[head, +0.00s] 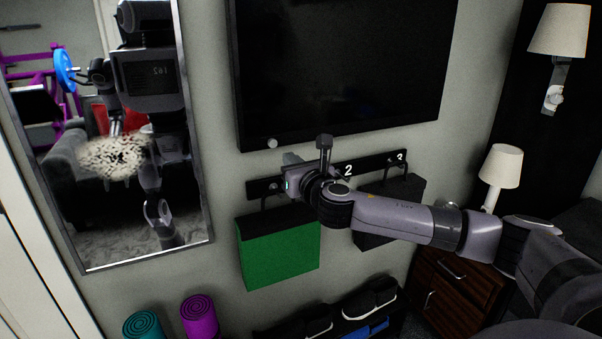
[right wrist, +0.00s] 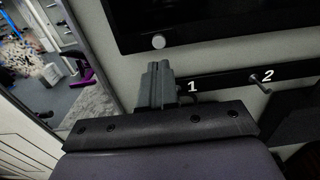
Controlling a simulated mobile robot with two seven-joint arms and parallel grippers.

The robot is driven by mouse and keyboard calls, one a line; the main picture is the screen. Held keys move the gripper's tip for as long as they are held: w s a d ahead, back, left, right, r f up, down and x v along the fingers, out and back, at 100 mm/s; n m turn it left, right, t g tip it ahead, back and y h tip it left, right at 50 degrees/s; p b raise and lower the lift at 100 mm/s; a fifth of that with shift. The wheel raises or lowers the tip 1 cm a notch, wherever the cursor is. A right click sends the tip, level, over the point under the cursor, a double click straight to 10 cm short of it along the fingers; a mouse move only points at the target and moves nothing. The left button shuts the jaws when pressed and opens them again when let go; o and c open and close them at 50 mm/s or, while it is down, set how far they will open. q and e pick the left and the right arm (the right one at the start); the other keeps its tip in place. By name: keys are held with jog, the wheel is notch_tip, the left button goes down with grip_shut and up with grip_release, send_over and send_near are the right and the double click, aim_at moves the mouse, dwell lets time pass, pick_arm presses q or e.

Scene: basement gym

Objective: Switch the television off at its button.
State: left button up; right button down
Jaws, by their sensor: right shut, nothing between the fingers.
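The television (head: 340,65) hangs on the wall with a dark, blank screen. Its round pale button (head: 272,143) sits at the lower left of its frame. In the right wrist view the button (right wrist: 158,42) shows just above and beyond my fingertips. My right gripper (head: 290,158) is shut and empty, below and slightly right of the button in the head view, apart from it as far as I can tell. The shut fingers also show in the right wrist view (right wrist: 157,70), pointing at the wall. My left gripper is not in view directly.
A numbered hook rail (head: 378,165) runs below the television, with a green bag (head: 280,250) and a dark bag (head: 375,235) hanging from it. A mirror (head: 193,130) hangs at left. Rolled mats (head: 200,312) stand below. A lamp (head: 502,167) stands on a wooden cabinet (head: 455,285) at right.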

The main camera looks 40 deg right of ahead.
jog(key=shift+v, duration=2.35)
jog(key=shift+a, duration=0.1)
